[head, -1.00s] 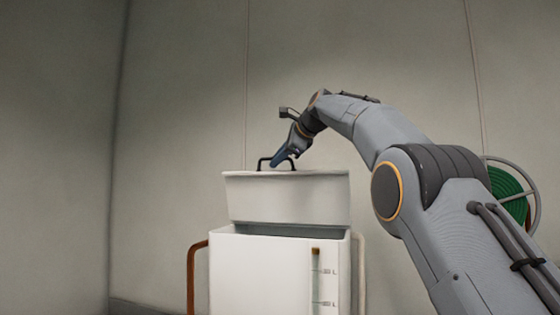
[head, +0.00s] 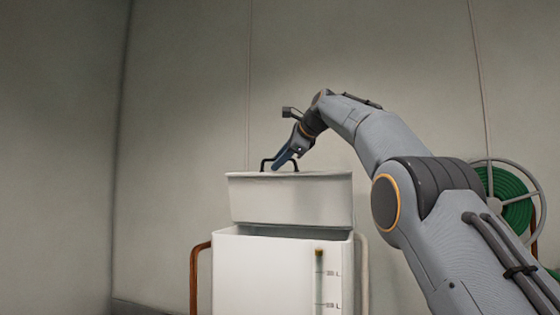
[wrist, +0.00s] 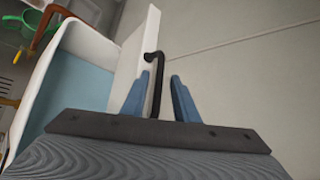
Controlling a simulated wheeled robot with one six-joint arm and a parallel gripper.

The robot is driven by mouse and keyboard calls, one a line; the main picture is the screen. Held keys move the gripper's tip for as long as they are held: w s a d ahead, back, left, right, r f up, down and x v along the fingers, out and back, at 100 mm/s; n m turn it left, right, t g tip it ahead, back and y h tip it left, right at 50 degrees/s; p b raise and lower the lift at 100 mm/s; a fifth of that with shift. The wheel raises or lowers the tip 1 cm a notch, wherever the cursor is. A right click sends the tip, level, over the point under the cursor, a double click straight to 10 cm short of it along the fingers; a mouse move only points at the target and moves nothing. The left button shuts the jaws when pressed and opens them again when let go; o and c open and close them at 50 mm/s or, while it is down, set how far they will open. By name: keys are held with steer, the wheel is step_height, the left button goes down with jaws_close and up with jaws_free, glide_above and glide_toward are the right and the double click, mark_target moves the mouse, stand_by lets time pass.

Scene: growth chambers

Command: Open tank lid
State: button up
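The white tank (head: 275,275) stands against the wall, with a level gauge on its front. Its white lid (head: 290,200) is swung up, showing as a raised panel above the tank's back edge. The wrist view shows the lid (wrist: 136,62) steeply upright beside the open tank, with pale blue inside it (wrist: 80,88). The black handle (head: 266,162) is on the lid's upper edge. My gripper (head: 282,162) is at the handle. In the wrist view, its blue fingers (wrist: 161,82) stand apart with the handle (wrist: 156,88) between them, nearer the left finger, with a gap on the right.
A brown pipe (head: 194,280) runs down the tank's left side and a pale pipe (head: 364,270) down its right. A green hose reel (head: 510,200) is on the right, behind my arm. The wall (head: 190,140) left of the tank is bare.

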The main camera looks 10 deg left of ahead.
steer(key=shift+d+f, duration=0.1)
steer(key=b+v, duration=0.3)
steer(key=v, duration=0.4)
steer(key=shift+s+d+r, duration=0.15)
steer(key=shift+s+r, duration=0.1)
steer(key=shift+s, duration=0.05)
